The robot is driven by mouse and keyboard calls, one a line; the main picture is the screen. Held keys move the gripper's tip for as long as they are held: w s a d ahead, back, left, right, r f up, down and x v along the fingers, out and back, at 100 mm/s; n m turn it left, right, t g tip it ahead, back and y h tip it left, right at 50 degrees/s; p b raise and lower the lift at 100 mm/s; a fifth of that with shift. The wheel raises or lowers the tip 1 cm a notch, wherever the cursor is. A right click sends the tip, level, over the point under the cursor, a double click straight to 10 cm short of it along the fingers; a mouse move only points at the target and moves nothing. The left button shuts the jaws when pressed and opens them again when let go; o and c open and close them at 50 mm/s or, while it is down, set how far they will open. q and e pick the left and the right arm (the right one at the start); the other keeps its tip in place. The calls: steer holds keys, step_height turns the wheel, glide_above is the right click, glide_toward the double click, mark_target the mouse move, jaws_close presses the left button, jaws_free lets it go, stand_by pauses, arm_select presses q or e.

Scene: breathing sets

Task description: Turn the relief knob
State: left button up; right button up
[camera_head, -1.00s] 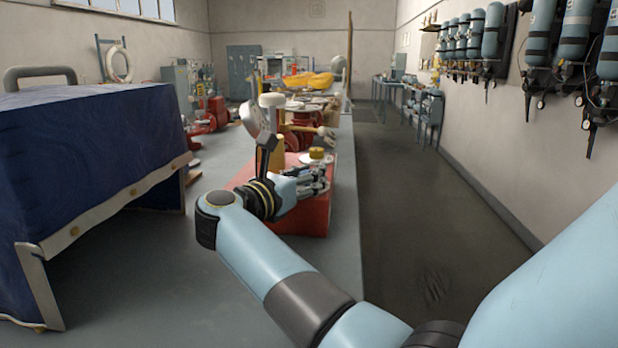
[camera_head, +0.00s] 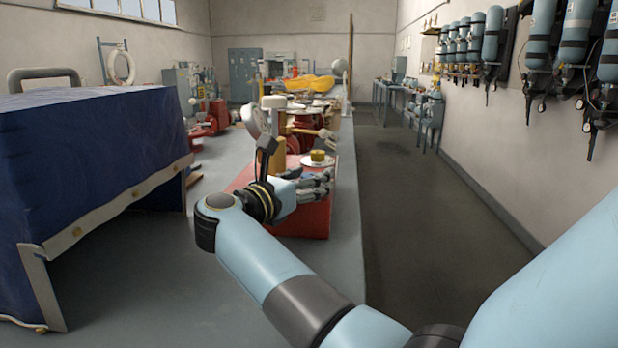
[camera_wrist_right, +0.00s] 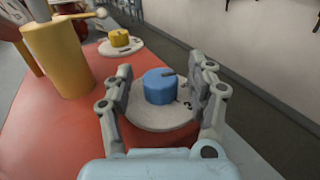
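A blue knob (camera_wrist_right: 159,86) with a dark mark on top sits on a round pale dial plate (camera_wrist_right: 160,117) on a red surface (camera_wrist_right: 60,135). My right gripper (camera_wrist_right: 162,82) is open, with one finger on each side of the blue knob and a visible gap on both sides. In the head view my right gripper (camera_head: 318,184) is low over the red bench part and hides the blue knob. A yellow knob (camera_wrist_right: 119,38) on a second pale plate is farther off; it also shows in the head view (camera_head: 318,156). Which knob is the relief knob is not readable. My left gripper is out of view.
A yellow cylinder (camera_wrist_right: 58,55) stands left of the gripper, near the dials. A blue-covered frame (camera_head: 90,165) fills the left. Air cylinders (camera_head: 580,40) hang on the right wall. The floor aisle (camera_head: 420,210) right of the bench is clear.

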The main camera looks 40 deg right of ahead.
mark_target(309, 174)
steer(key=shift+r, duration=5.05)
